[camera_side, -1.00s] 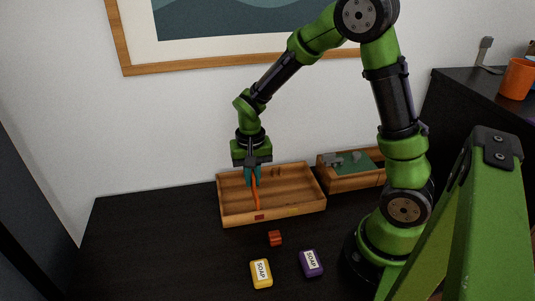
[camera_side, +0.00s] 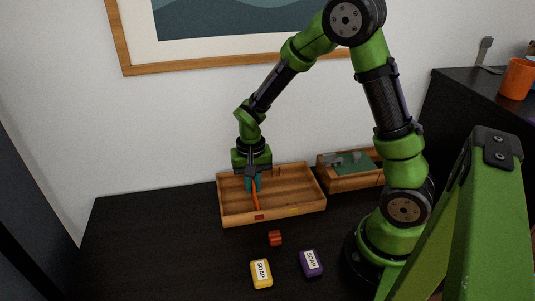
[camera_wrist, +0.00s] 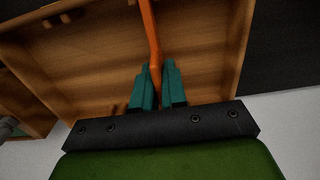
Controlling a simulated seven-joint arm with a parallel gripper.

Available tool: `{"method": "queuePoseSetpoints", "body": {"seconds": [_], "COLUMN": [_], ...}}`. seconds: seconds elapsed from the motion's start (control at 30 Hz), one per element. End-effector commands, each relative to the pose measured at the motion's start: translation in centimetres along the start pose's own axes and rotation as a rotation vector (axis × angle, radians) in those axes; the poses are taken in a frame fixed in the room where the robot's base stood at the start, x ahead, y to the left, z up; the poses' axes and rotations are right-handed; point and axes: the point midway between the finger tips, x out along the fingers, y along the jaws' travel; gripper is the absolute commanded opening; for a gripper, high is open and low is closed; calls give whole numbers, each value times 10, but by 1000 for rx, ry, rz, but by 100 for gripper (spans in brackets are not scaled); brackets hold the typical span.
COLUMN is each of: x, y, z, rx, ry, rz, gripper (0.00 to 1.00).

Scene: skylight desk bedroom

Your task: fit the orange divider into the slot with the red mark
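The orange divider (camera_side: 256,200) stands inside the wooden tray (camera_side: 290,216), running toward its front wall; it also shows in the wrist view (camera_wrist: 149,25). The red mark (camera_side: 259,217) is on the tray's front wall, just below the divider's near end. My gripper (camera_side: 254,186) is low over the tray's left part. In the wrist view, the teal fingertips (camera_wrist: 157,72) lie on both sides of the divider, shut on it. Whether the divider sits in the slot cannot be told; its lower edge is hidden.
A small orange-red block (camera_side: 275,238), a yellow soap (camera_side: 261,273) and a purple soap (camera_side: 311,263) lie in front of the tray. A second wooden box (camera_side: 352,182) with green and grey contents stands at the right. The desk left of the tray is clear.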

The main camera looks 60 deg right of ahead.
Motion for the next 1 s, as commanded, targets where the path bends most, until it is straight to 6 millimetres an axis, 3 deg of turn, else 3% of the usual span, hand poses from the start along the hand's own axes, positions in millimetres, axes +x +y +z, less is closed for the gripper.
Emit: {"method": "queuePoseSetpoints", "body": {"seconds": [0.03, 0.2, 0.57, 0.77, 1.0], "x": [0, 0, -7, -42, -102], "y": [0, 0, 0, -1, -1], "z": [0, 0, 0, -1, -1], "rx": [0, 0, 0, 0, 0], "ry": [0, 0, 1, 5, 5], "rz": [0, 0, -2, -5, -6], "gripper": [19, 41, 41, 41, 41]}}
